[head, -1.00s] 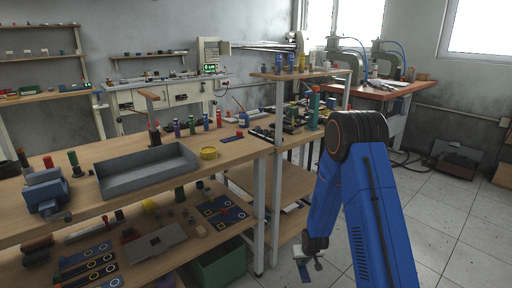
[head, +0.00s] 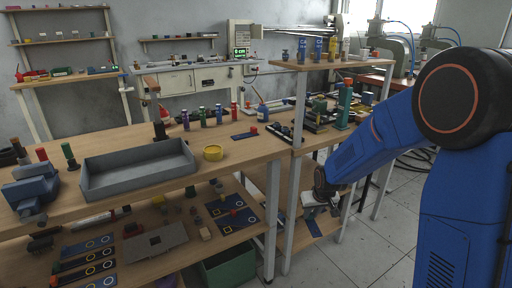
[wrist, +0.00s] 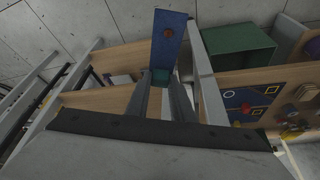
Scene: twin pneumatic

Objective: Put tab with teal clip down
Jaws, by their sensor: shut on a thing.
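My gripper (head: 316,212) hangs low beside the wooden workbench, partly overlapped by a white bench leg in the head view. In the wrist view my gripper (wrist: 160,90) is shut on the teal clip (wrist: 160,77), which shows between the two grey fingers. A blue tab (wrist: 168,40) with a reddish-brown round spot reaches out beyond the clip. In the head view the tab (head: 313,228) is a small blue piece below the gripper, above the floor. Its far end appears free of any surface.
On the lower shelf lies a blue board (head: 245,216) with parts. A green crate (head: 228,270) stands below, and also shows in the wrist view (wrist: 238,58). White legs stand close to my gripper.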

